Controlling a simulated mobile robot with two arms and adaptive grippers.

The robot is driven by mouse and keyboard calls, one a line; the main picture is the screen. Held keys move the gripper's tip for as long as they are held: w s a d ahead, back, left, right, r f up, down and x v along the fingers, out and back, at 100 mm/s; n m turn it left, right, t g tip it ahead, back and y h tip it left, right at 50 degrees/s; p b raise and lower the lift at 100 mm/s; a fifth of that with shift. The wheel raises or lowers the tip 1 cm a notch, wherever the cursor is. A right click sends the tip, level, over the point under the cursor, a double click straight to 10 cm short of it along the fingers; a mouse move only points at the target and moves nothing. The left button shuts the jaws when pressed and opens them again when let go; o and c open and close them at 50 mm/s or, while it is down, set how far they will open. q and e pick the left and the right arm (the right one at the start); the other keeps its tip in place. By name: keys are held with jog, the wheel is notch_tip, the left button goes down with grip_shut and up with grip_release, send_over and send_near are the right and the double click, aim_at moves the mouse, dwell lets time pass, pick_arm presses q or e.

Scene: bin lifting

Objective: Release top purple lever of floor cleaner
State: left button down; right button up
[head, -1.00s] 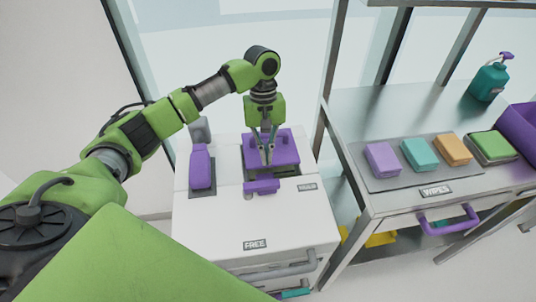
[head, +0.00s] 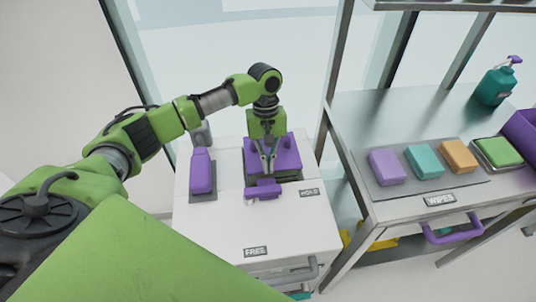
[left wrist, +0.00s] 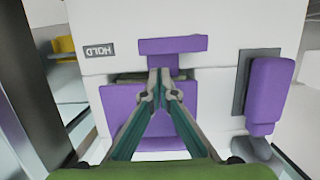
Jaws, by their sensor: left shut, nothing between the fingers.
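The floor cleaner (head: 220,220) is a white box with purple parts on top. A purple lever with a crossbar (head: 264,189) sits at the middle of its top, in front of a larger purple block (head: 287,150). My left gripper (head: 267,170) points down just behind the crossbar, its fingers shut and empty. In the left wrist view, the fingertips (left wrist: 158,92) lie over the lever's base, near the crossbar (left wrist: 172,45). I cannot tell whether they touch it. A second purple lever (head: 202,172) stands to the left. My right gripper is not in view.
A HOLD label (head: 309,192) is beside the crossbar and a FREE label (head: 255,251) is nearer the front. A metal cart (head: 360,110) on the right carries coloured wipes (head: 424,161) and a teal bottle (head: 495,85). The box's front top is clear.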

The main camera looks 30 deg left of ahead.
aim_at(262, 194)
pick_arm(q)
jog(key=x, duration=0.3)
jog(key=shift+s+d+f, duration=0.1)
jog(key=shift+f, duration=0.7)
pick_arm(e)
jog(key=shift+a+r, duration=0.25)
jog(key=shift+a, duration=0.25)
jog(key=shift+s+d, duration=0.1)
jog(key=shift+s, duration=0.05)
pick_arm(q)
jog(key=shift+s+p, duration=0.1)
jog(key=shift+p, duration=0.2)
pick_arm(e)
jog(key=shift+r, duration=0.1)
